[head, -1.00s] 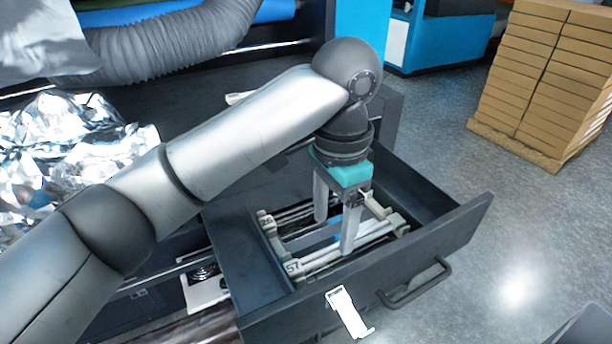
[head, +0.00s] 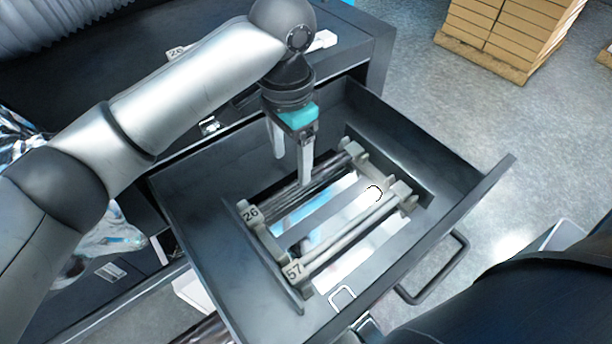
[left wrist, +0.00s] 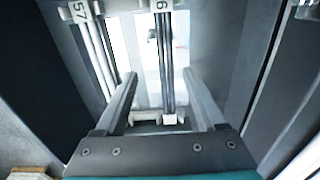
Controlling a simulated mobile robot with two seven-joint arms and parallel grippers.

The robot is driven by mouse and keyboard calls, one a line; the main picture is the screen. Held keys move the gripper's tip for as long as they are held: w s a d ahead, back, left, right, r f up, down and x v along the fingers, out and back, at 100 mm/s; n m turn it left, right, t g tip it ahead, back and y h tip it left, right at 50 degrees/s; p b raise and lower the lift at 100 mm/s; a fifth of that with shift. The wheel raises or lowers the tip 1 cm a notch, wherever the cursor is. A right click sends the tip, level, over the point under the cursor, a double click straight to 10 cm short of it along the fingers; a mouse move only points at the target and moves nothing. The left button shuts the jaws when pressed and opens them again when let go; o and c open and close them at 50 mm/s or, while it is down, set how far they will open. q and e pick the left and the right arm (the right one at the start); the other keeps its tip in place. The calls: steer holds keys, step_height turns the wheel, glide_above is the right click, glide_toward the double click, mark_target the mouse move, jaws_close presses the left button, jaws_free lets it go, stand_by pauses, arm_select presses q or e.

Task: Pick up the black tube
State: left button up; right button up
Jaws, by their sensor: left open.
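In the left wrist view the black tube (left wrist: 166,65) runs between the two spread fingers (left wrist: 160,76). I cannot tell how far the fingertips are above or around it. My right gripper is not in view.
A paler tube (head: 345,232) with a 57 label lies parallel, nearer the drawer front. Drawer walls (head: 205,265) surround both. A dark counter (head: 90,95) stands behind. Stacked boxes (head: 500,35) stand on the floor at the upper right.

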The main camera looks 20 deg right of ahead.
mark_target(289, 191)
arm_select(q)
step_height(289, 191, down, 4)
steer(key=shift+w, duration=0.1)
steer(key=f, duration=0.5)
steer(key=shift+w+a+p, duration=0.25)
steer(key=shift+w+p, duration=0.1)
steer(key=shift+p, duration=0.05)
jaws_close()
